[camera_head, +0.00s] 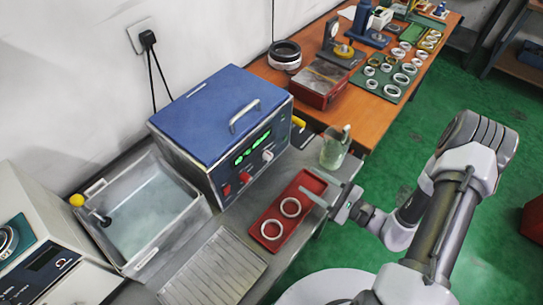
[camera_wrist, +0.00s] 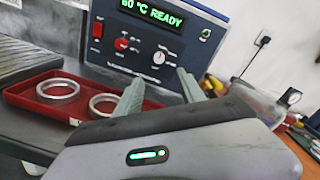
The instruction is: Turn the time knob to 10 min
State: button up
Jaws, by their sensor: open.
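The blue machine (camera_head: 222,110) has a control panel with a green lit display (camera_head: 252,148), a red switch (camera_head: 227,190), a red knob (camera_head: 244,177) and a white knob (camera_head: 267,156). In the wrist view the red knob (camera_wrist: 121,44) sits left of the white knob (camera_wrist: 158,57), which has a pointer mark. The knob labels and scale marks are too small to read, so I cannot tell which is the time knob. My gripper (camera_head: 313,186) is open and empty, over the right end of the red tray and apart from the panel. In the wrist view its fingers (camera_wrist: 160,80) point toward the white knob.
The red tray (camera_head: 268,242) with two metal rings lies before the machine. A glass beaker (camera_head: 335,148) stands right of the panel, near my gripper. A water-filled basin (camera_head: 150,210) is at the left. A wooden table (camera_head: 375,128) with rings and tools stands behind.

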aim_at(271, 158)
jog(key=b+x, duration=0.2)
jog(key=x, duration=1.2)
jog(key=shift+s+a, duration=0.1)
jog(key=shift+c, duration=0.2)
grip_shut()
